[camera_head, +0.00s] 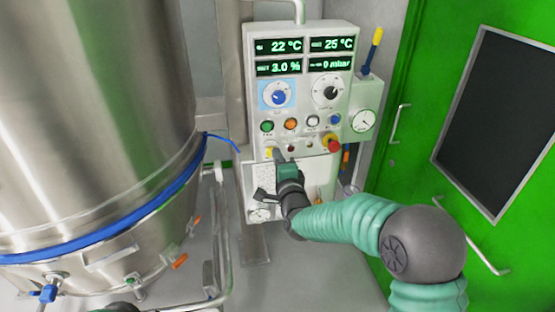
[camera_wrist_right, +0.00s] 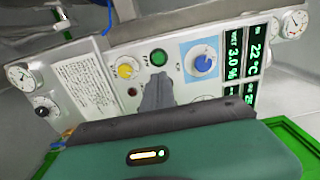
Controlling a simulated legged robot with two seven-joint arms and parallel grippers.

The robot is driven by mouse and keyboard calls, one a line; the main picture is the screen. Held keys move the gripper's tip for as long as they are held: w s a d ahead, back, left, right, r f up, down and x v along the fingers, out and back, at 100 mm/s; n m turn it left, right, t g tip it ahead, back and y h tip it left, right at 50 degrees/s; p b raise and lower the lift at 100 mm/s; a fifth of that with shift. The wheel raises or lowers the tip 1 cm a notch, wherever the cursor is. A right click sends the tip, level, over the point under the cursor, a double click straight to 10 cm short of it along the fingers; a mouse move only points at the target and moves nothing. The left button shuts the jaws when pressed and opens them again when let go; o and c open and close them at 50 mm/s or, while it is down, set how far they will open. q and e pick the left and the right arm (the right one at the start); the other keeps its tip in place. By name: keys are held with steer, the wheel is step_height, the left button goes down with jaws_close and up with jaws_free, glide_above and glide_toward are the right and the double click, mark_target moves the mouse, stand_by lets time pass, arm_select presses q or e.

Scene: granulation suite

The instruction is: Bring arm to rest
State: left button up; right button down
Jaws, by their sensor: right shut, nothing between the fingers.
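My right arm (camera_head: 340,217), with a teal sleeve, comes in from the lower right of the head view. My right gripper (camera_head: 277,155) is shut and empty in front of the control panel (camera_head: 302,40), just below its button row. In the right wrist view the shut fingers (camera_wrist_right: 157,92) point at the panel between the yellow button (camera_wrist_right: 125,71), the green button (camera_wrist_right: 159,57) and the blue knob (camera_wrist_right: 203,63). I cannot tell whether the fingertips touch the panel.
A large steel vessel (camera_head: 85,110) with a blue band fills the left. A green door (camera_head: 420,95) with a dark window and handles is at the right. A red emergency knob (camera_head: 331,144) and a round gauge (camera_head: 363,120) sit near the gripper. Grey floor lies below.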

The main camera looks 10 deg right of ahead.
steer(key=s+d+f+n+g, duration=0.2)
steer(key=s+f+n+g, duration=0.5)
steer(key=s+f+n, duration=0.3)
steer(key=s+d+f+n+g, duration=0.2)
steer(key=s+f, duration=0.1)
steer(key=s, duration=0.5)
steer(key=s+d+f+n+g, duration=0.2)
steer(key=s+f+n+g, duration=0.1)
steer(key=s, duration=0.6)
steer(key=s+d+f+n+g+h, duration=0.1)
steer(key=s+d+f+n+g, duration=0.1)
steer(key=s, duration=0.7)
steer(key=shift+s+d+f+g, duration=0.15)
steer(key=shift+f+g, duration=0.55)
steer(key=shift+f, duration=0.2)
steer(key=c, duration=2.1)
jaws_free()
